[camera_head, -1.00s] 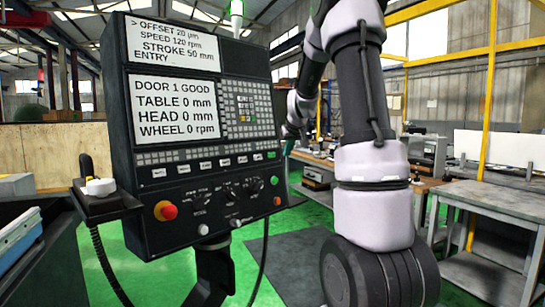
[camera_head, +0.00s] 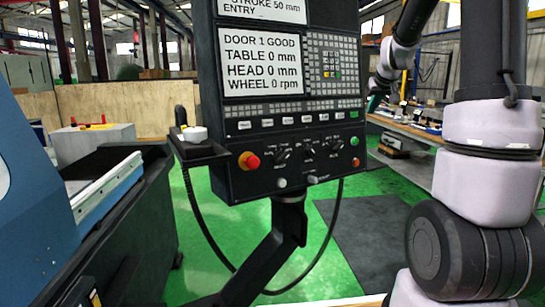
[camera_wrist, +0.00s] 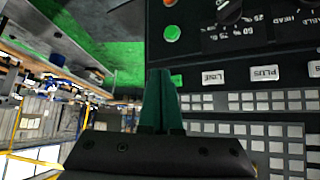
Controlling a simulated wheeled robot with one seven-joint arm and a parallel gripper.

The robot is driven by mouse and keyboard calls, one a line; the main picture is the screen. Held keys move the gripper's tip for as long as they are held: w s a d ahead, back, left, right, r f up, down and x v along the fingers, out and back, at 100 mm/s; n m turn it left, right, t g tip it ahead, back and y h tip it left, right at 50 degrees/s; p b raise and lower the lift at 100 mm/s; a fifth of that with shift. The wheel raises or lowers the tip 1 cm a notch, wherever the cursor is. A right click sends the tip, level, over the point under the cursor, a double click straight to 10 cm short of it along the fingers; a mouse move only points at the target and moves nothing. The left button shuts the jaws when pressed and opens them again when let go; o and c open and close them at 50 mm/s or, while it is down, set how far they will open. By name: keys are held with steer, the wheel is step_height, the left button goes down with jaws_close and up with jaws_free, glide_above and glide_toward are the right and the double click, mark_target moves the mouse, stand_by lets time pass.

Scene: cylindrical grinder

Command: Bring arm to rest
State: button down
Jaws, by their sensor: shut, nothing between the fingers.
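My arm (camera_head: 490,185) rises at the right of the head view, bends above the top edge, and its wrist end comes back into view right of the control panel. My gripper (camera_head: 374,103) shows small there, its green fingers beside the panel's right edge. In the wrist view the two green fingers of my gripper (camera_wrist: 160,75) lie together, shut and empty. The control panel (camera_wrist: 230,125) fills the right half of that view, close to the fingers. I cannot tell whether they touch it.
The control panel (camera_head: 295,150) stands on a dark post, with a red button (camera_head: 249,161) and a hanging cable. A machine with a blue cover (camera_head: 40,190) is at the left. A workbench (camera_head: 410,130) stands behind at the right. Green floor (camera_head: 200,240) with a dark mat lies between.

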steer(key=s+a+r+m+y, duration=0.1)
steer(key=s+a, duration=0.4)
steer(key=s, duration=0.6)
steer(key=s+a+r+m+g+y, duration=0.1)
steer(key=s+a, duration=0.5)
steer(key=s, duration=0.5)
steer(key=s+a+r+m+y, duration=0.1)
steer(key=s+a, duration=0.5)
steer(key=s, duration=0.5)
steer(key=shift+s, duration=0.15)
